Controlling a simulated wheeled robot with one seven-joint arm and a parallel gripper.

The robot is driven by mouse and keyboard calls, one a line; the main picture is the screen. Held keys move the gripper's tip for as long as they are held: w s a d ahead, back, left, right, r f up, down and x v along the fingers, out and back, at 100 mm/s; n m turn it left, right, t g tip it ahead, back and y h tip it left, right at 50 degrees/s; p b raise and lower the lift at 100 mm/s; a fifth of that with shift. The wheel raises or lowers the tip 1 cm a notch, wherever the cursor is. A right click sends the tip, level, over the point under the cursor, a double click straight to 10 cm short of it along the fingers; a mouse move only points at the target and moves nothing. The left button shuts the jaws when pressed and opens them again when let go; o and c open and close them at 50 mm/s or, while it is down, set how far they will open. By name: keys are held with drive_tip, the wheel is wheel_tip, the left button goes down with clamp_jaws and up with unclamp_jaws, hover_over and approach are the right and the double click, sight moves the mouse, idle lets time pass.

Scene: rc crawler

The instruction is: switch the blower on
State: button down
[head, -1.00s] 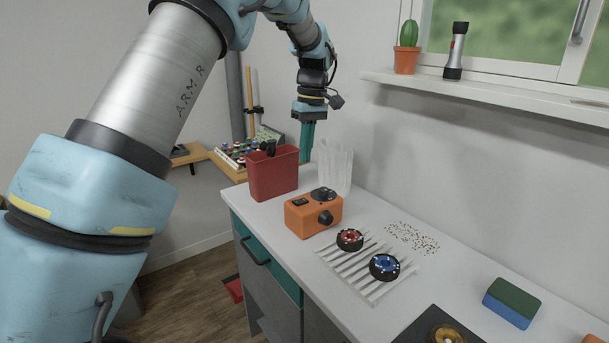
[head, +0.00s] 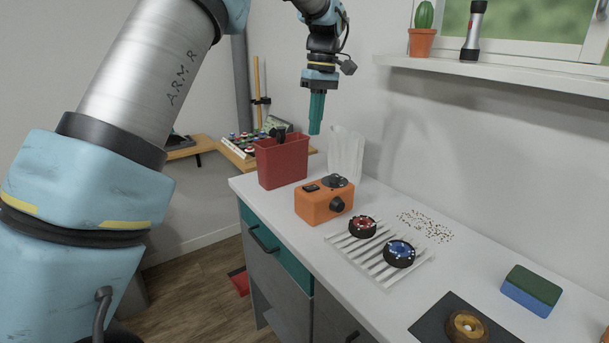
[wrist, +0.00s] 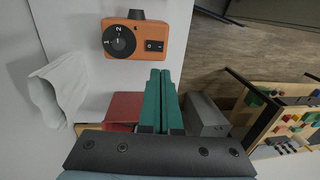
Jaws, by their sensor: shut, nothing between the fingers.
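The blower looks to be the orange box (head: 320,203) on the white counter, with a black round dial on top, a black nozzle-like knob on its front and a small black switch. In the wrist view the orange box (wrist: 168,42) shows its numbered dial (wrist: 119,40) and a rocker switch (wrist: 154,45) marked 0 and 1. I cannot tell which way the rocker is pressed. My gripper (head: 316,130) has teal fingers, shut and empty, pointing down above the back of the counter near the red bin. The fingers (wrist: 160,72) also show in the wrist view, apart from the box.
A red bin (head: 281,162) and a clear crumpled bag (head: 346,155) stand behind the box. A slatted rack (head: 372,262) with two wheels lies in front, beside scattered small bits (head: 425,225). A green-blue sponge (head: 531,291) is at right.

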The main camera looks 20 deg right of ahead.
sight(307, 188)
drive_tip(key=shift+a+f, duration=0.1)
idle(0.3)
drive_tip(key=f+p, duration=0.1)
drive_tip(key=f, duration=0.3)
drive_tip(key=a+f+p, duration=0.1)
drive_tip(key=f+p, duration=0.1)
drive_tip(key=f, duration=0.3)
drive_tip(key=f+p, duration=0.1)
drive_tip(key=f, duration=0.3)
drive_tip(key=shift+s+a+f, duration=0.2)
drive_tip(key=shift+a+f, duration=0.1)
drive_tip(key=shift+f, duration=0.05)
drive_tip(key=shift+a+f, duration=0.15)
drive_tip(key=shift+f, duration=0.1)
